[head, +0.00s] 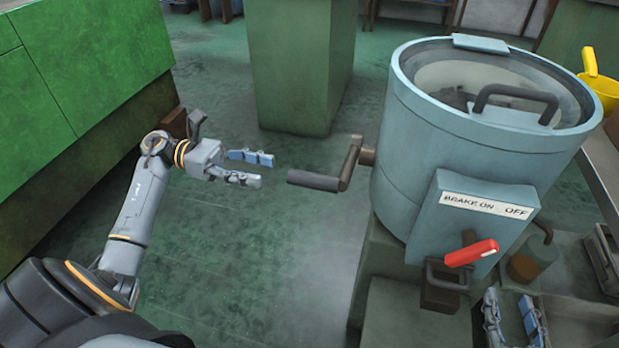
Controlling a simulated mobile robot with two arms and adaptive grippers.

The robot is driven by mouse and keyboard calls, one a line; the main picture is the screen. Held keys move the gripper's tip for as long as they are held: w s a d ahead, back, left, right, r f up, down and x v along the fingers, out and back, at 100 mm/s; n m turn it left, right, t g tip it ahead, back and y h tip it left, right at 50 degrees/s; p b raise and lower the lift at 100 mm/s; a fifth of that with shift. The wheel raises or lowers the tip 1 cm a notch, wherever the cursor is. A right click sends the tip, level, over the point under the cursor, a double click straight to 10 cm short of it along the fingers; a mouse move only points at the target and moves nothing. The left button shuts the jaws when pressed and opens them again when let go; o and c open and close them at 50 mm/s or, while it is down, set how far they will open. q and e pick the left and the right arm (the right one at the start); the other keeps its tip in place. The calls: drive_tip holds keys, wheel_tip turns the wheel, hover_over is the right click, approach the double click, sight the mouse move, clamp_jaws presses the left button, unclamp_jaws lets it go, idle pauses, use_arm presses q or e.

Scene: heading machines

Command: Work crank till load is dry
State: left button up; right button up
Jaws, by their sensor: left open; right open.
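The crank (350,165) sticks out from the left side of a blue-grey drum machine (400,150), its dark grip (315,181) pointing left. My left gripper (266,170) is open and empty just left of the grip's end, apart from it. My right gripper (508,298) is open at the bottom right, below the brake box (450,222), its fingers pointing up. The red brake lever (470,253) sits under a label reading "BRAKE ON" and "OFF"; I cannot tell its setting. The lid (520,117) is closed. Something dark, perhaps the load (455,98), shows dimly through its window.
A green cabinet (80,80) stands at the left and a green block (300,65) at the back. A yellow scoop or jug (600,85) stands at the far right. A dark bracket (440,285) sits below the brake lever. The floor between my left arm and the machine is clear.

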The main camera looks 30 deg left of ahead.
use_arm(q)
approach(335, 185)
drive_tip(key=d, duration=0.1)
drive_tip(key=w+d, duration=0.1)
drive_tip(key=d, duration=0.1)
drive_tip(key=w+d+f, duration=0.1)
drive_tip(key=shift+w+d, duration=0.2)
drive_tip(key=shift+d, duration=0.15)
clamp_jaws()
